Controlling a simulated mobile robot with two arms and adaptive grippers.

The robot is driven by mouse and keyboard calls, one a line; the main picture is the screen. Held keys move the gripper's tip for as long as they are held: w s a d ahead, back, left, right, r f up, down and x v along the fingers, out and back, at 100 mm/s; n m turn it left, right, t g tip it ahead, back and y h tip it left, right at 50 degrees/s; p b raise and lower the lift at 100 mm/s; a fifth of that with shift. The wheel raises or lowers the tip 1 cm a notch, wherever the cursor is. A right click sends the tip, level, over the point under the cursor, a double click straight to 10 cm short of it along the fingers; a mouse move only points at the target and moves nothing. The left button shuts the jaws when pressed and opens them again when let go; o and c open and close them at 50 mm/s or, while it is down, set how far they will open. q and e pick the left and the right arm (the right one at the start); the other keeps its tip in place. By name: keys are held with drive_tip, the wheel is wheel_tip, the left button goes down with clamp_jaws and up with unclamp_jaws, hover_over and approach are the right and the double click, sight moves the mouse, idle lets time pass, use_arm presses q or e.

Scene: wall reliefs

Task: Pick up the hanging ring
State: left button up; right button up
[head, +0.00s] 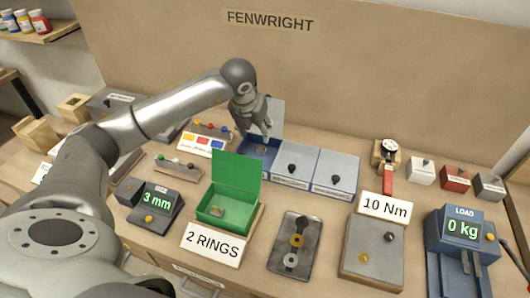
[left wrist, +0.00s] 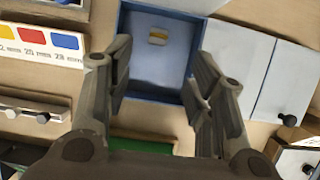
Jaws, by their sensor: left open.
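A small brass-coloured piece (left wrist: 158,36), possibly the ring, is inside an open blue compartment (left wrist: 135,60) in the left wrist view. It is too small to tell whether it hangs or lies there. My left gripper (head: 266,136) is over this open blue compartment (head: 273,160) in the head view, fingers pointing down. The gripper also shows in the left wrist view (left wrist: 163,72), its fingers wide apart and nothing between them. The brass piece is ahead of the fingertips, apart from them. My right gripper is not in view.
Two lidded compartments (head: 296,165) adjoin on the right. An open green box (head: 243,217) with a "2 RINGS" sign (head: 214,244) stands in front. A "FENWRIGHT" board rises behind.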

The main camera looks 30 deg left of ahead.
use_arm(q)
drive_tip(key=p, duration=0.1)
approach(260, 151)
drive_tip(key=shift+w+a+f, duration=0.1)
drive_tip(key=shift+w+f, duration=0.55)
drive_tip(key=shift+w, duration=0.05)
drive_tip(key=shift+w+f+p, duration=0.35)
drive_tip(key=shift+f+p, duration=0.2)
drive_tip(key=shift+p, duration=0.05)
drive_tip(key=p+x, duration=0.1)
drive_tip(key=x, duration=0.2)
drive_tip(key=shift+w+a, duration=0.1)
drive_tip(key=shift+w+a+f+p, duration=0.1)
drive_tip(key=shift+w+f+p, duration=0.2)
drive_tip(key=shift+f, duration=0.35)
drive_tip(key=shift+s, duration=0.1)
drive_tip(key=c, duration=0.9)
drive_tip(key=shift+r, duration=0.1)
drive_tip(key=shift+c, duration=0.2)
